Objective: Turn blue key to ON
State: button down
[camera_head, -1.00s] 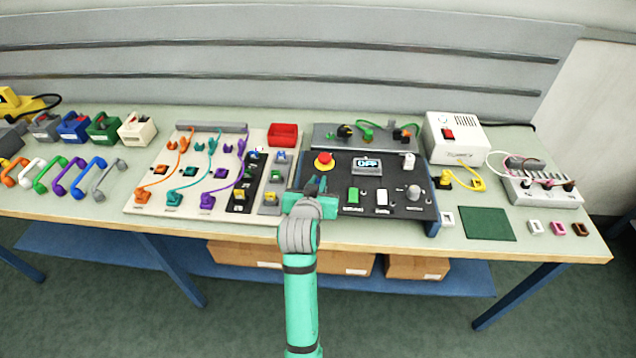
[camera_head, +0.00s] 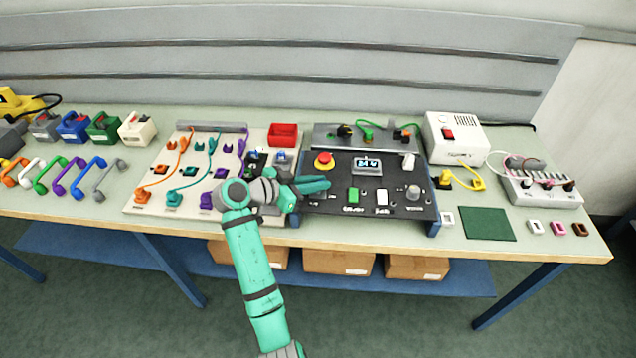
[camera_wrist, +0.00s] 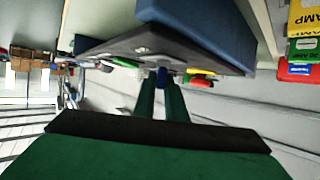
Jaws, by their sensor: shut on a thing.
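The black control panel (camera_head: 390,205) stands in the middle of the bench, and its small display (camera_head: 367,165) is lit with characters too small to read surely. My gripper (camera_head: 322,185) reaches in from the left, over the panel's left part below the red button. In the wrist view its two green fingers (camera_wrist: 161,88) are closed on the blue key (camera_wrist: 162,76), which shows between the fingertips close to the panel face. In the head view the key is hidden by my fingers. The key's ON and OFF marks cannot be read.
The red mushroom button (camera_head: 324,159) with its yellow base is just above my gripper. A green switch (camera_head: 353,195), a white switch (camera_head: 382,197) and a grey knob (camera_head: 413,192) stand to the right. The connector board (camera_head: 150,190) lies under my arm on the left.

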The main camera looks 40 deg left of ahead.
jog(key=shift+m+g+h, duration=0.4)
jog(key=shift+m+h, duration=0.4)
jog(key=shift+h, duration=0.1)
jog(key=shift+f, duration=0.1)
jog(key=c, duration=1.8)
grip_release()
jog(key=v, duration=1)
jog(key=shift+s+a+r, duration=0.2)
jog(key=shift+s+r, duration=0.05)
